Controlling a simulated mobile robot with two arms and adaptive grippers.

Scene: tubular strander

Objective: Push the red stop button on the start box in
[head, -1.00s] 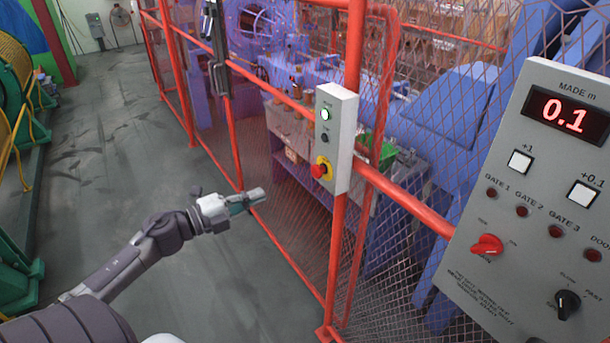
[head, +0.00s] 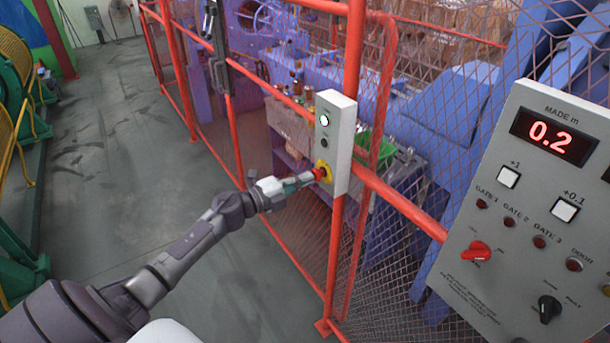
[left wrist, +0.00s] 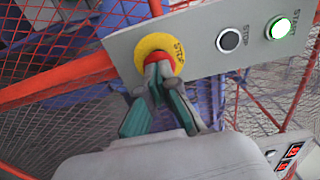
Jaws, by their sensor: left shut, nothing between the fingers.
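The start box (head: 341,146) is a pale grey box on the red fence post. Its red stop button (head: 319,174) sits on a yellow disc low on the front face. In the left wrist view the red button (left wrist: 156,58) shows on its yellow disc (left wrist: 172,44), partly hidden behind my fingertips. My left gripper (head: 306,179) is shut and empty, its tips at the red button and seemingly touching it; it also shows in the left wrist view (left wrist: 158,72). How far the button is pressed in cannot be told. My right gripper is not in view.
Above the red button are a dark stop button (left wrist: 229,40) and a lit start button (left wrist: 280,27). A red mesh fence (head: 300,245) runs behind the box. A control panel (head: 510,230) reading 0.2 stands at right.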

